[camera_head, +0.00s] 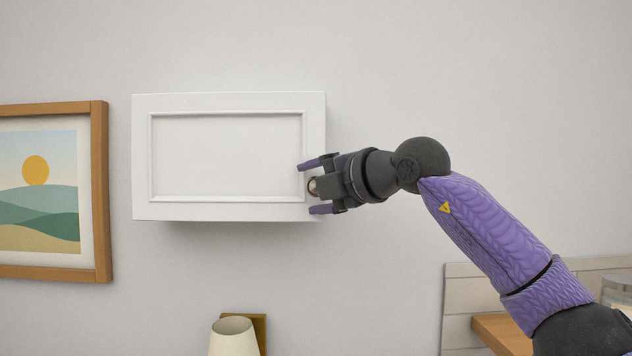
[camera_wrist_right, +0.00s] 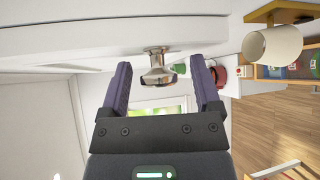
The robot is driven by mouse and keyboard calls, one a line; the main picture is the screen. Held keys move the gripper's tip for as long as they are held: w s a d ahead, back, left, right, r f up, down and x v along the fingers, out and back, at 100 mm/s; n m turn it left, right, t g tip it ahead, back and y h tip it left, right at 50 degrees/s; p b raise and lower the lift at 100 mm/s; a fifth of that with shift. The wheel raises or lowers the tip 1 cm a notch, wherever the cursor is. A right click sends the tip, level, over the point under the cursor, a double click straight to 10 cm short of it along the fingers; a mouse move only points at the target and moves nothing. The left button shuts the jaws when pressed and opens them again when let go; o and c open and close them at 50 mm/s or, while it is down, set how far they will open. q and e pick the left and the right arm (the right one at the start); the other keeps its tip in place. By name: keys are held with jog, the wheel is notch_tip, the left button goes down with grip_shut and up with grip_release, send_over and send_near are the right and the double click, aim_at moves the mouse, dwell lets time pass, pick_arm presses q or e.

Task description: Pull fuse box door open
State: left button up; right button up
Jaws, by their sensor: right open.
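The white fuse box (camera_head: 228,158) hangs on the wall with its framed door shut. Its small round metal knob (camera_head: 313,186) sits near the door's right edge. My right gripper (camera_head: 310,186) is open at the knob, with its purple fingers above and below it. In the right wrist view the knob (camera_wrist_right: 157,68) stands out from the white door (camera_wrist_right: 80,38), between the tips of my right gripper (camera_wrist_right: 160,75). A gap shows on both sides, so the fingers do not grip it. My left gripper is not in view.
A wood-framed landscape picture (camera_head: 100,190) hangs left of the box. A cream wall lamp (camera_head: 233,337) is below the box. A wooden shelf (camera_head: 503,333) stands at the lower right, under my right arm. The wall right of the box is bare.

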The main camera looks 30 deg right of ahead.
grip_shut()
dwell(1.3)
